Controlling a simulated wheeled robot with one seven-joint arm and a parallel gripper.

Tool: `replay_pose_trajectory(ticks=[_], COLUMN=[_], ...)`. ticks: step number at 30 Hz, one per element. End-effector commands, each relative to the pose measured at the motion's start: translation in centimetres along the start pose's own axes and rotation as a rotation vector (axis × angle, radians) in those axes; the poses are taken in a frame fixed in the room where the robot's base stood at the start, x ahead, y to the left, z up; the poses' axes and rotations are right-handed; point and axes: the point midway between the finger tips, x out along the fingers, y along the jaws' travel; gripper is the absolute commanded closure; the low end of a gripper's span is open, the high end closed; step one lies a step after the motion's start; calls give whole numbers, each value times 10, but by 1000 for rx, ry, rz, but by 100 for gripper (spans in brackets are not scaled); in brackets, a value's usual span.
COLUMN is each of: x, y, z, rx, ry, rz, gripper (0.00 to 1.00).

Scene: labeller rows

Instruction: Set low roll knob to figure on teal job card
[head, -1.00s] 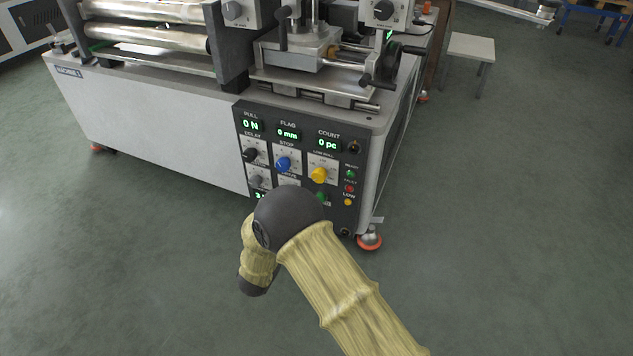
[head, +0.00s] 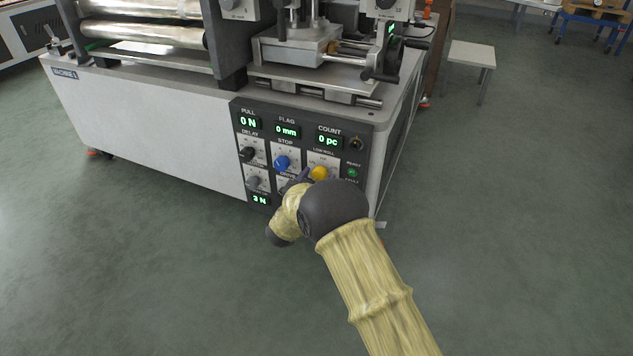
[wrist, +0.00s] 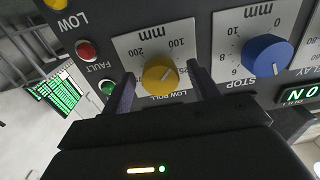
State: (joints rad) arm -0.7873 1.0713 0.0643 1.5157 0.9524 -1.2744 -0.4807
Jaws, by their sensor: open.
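The low roll knob is the yellow knob (head: 319,173) on the dark control panel, under the count display. In the wrist view the yellow knob (wrist: 160,74) shows upside down on a white scale plate with 100 and 200 legible. My gripper (wrist: 160,88) is open, with one finger on each side of the yellow knob; I cannot tell whether they touch it. In the head view my gripper (head: 304,177) is mostly hidden behind my arm. I cannot make out a teal job card in either view.
The blue stop knob (wrist: 267,55) is close beside one finger. A red fault button (wrist: 86,50) and a green button (wrist: 108,88) lie on the other side. Displays (head: 287,130) line the panel's top. A pale stool (head: 471,56) stands at right; the floor in front is clear.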

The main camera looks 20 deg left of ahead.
Motion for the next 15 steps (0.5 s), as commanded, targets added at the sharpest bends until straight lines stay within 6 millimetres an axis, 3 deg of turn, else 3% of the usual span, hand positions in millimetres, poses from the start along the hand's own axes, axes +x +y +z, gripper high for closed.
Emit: replay_pose_trajectory(ticks=[5,12,15], x=[0,0,0], y=[0,0,0], z=[-1,0,0], rx=[0,0,1], ry=[0,0,0], rz=[0,0,0], gripper=[40,83,84])
